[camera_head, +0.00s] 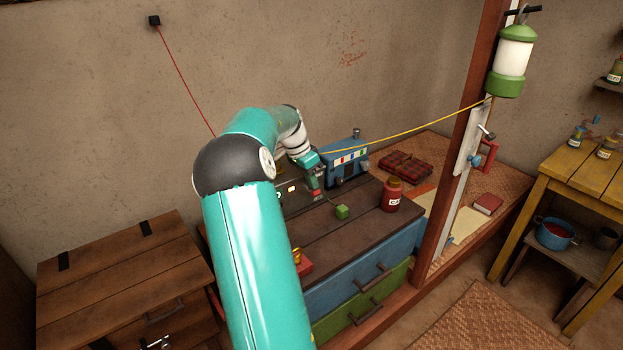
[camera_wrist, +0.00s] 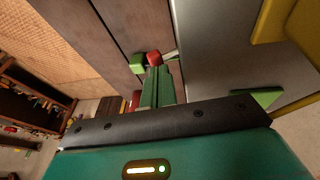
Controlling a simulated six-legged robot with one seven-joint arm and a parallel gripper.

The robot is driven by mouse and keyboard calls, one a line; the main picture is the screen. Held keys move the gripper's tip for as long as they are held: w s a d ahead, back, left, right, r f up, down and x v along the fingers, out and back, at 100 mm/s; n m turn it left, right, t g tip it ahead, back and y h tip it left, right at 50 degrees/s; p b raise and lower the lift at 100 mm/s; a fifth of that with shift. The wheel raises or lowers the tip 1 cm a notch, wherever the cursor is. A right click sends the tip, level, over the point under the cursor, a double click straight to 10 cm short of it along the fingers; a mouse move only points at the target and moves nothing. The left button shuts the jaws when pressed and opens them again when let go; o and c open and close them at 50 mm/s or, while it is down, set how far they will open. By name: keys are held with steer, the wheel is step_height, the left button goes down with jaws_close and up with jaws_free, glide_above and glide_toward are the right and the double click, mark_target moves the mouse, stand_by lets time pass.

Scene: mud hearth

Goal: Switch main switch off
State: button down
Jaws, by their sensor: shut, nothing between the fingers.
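No part is clearly marked as the main switch. My gripper (camera_head: 317,196) is shut and empty over the dark plank top of the chest, left of a small green cube (camera_head: 342,211). In the wrist view, my green fingers (camera_wrist: 155,72) are together, and a red block (camera_wrist: 153,58) shows at their tips; I cannot tell whether they touch it. The green cube also shows there (camera_wrist: 136,63), just left of the red block. A blue box with coloured panels (camera_head: 345,160) stands behind my gripper. My arm hides the left part of the chest top.
A red jar (camera_head: 391,197) stands right of the cube. A yellow cord (camera_head: 420,124) runs to the post. A grey panel (camera_wrist: 215,50) lies right of the fingers.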

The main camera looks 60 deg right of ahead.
steer(key=shift+s+a+f+t+h, duration=0.15)
steer(key=shift+s+t+h, duration=0.15)
steer(key=shift+t, duration=0.3)
steer(key=shift+s+a+f+t, duration=0.2)
steer(key=shift+s+t, duration=0.1)
steer(key=shift+t, duration=0.2)
steer(key=f+t+h, duration=0.1)
steer(key=s+f+m+t+h, duration=0.1)
steer(key=t, duration=0.1)
steer(key=shift+s+a, duration=0.25)
steer(key=shift+a, duration=0.1)
steer(key=shift+f, duration=0.35)
steer(key=shift+s+a+f, duration=0.15)
steer(key=shift+s+f, duration=0.15)
steer(key=shift+w, duration=0.1)
